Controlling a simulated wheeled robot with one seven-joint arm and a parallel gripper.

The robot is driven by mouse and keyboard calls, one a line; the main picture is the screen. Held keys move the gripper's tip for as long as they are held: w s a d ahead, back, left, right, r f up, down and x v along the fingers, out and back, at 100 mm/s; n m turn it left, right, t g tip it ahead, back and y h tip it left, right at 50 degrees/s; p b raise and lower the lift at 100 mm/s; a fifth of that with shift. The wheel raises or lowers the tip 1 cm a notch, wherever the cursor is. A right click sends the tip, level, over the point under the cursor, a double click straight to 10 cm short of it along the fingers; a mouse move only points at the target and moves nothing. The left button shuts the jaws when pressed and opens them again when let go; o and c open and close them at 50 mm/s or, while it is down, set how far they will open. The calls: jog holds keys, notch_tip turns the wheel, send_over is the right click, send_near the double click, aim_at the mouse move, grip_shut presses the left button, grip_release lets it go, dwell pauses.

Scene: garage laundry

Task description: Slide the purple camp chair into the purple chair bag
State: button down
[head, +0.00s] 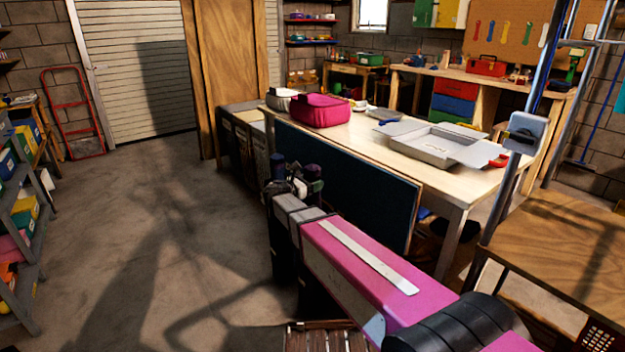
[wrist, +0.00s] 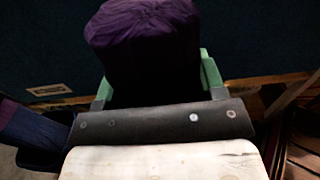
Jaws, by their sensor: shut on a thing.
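My gripper (wrist: 158,85) has its green-edged fingers shut around a dark bundle with a purple fabric top, which looks like the folded purple camp chair (wrist: 145,28). In the head view my gripper (head: 292,190) is at the far end of my pink arm, in front of the table's dark side panel. A small purple end (head: 314,172) shows beside it. A blue-purple fabric roll (wrist: 32,133) stands at the left in the wrist view, apart from the held bundle. I cannot tell whether it is the chair bag. The bundle's lower part is hidden.
The wooden table (head: 365,135) carries a magenta case (head: 319,110) and an open grey box (head: 435,145). Its dark blue panel (head: 345,180) stands close to my gripper. A slatted wooden crate (head: 320,340) is below my arm. The concrete floor (head: 150,220) at left is clear.

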jog(key=shift+f, duration=1.8)
jog(key=shift+f, duration=0.3)
jog(key=shift+c, duration=0.9)
grip_release()
jog(key=shift+o, duration=0.2)
jog(key=v, duration=1.1)
